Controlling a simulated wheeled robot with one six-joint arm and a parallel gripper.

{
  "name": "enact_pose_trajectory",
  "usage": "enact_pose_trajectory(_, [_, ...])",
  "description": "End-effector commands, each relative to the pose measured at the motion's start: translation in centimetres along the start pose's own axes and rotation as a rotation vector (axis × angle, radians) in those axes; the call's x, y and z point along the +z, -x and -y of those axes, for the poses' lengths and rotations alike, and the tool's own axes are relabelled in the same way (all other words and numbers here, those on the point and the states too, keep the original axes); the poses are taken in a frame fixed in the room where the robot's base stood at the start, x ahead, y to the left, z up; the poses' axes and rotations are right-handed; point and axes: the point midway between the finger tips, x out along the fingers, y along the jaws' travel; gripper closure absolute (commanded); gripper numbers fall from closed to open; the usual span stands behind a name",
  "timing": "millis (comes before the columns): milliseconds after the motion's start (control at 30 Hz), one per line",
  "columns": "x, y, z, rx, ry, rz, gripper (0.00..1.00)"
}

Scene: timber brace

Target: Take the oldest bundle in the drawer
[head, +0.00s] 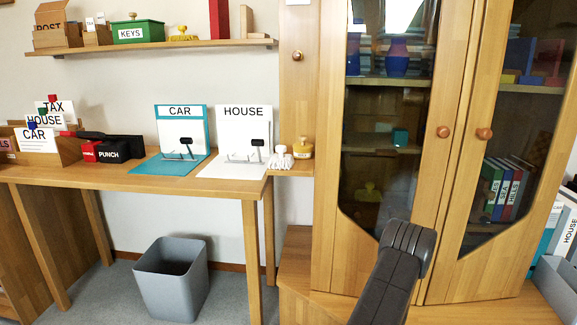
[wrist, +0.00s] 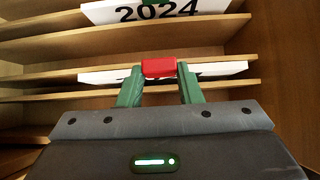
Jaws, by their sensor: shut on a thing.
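In the wrist view, my gripper (wrist: 160,72) has its two green fingers closed on a red block or clip (wrist: 158,67). The red piece sits at the edge of a white paper bundle (wrist: 222,70) lying in a slot between wooden dividers. The bundle's printed label is mostly hidden behind the fingers and the red piece. Another white bundle (wrist: 105,14), marked 2024, lies in a slot farther up, with a bit of green at its top edge. The head view shows neither my gripper nor these bundles.
Wooden dividers (wrist: 60,48) run across close to the fingers, with a brown wall (wrist: 285,60) at right. In the head view, a glass-door cabinet (head: 325,120) stands behind my arm. A desk (head: 120,182) with CAR and HOUSE papers is left, a grey bin (head: 172,285) below.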

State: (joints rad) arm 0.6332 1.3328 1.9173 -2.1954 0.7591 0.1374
Motion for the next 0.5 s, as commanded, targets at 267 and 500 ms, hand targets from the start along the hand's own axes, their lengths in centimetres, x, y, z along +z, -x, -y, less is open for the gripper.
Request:
enact_pose_trajectory(267, [0.6,0.7,0.0,0.000,0.000,0.000,1.00])
enact_pose_trajectory(500, [1.1,1.3,0.0,0.000,0.000,0.000,1.00])
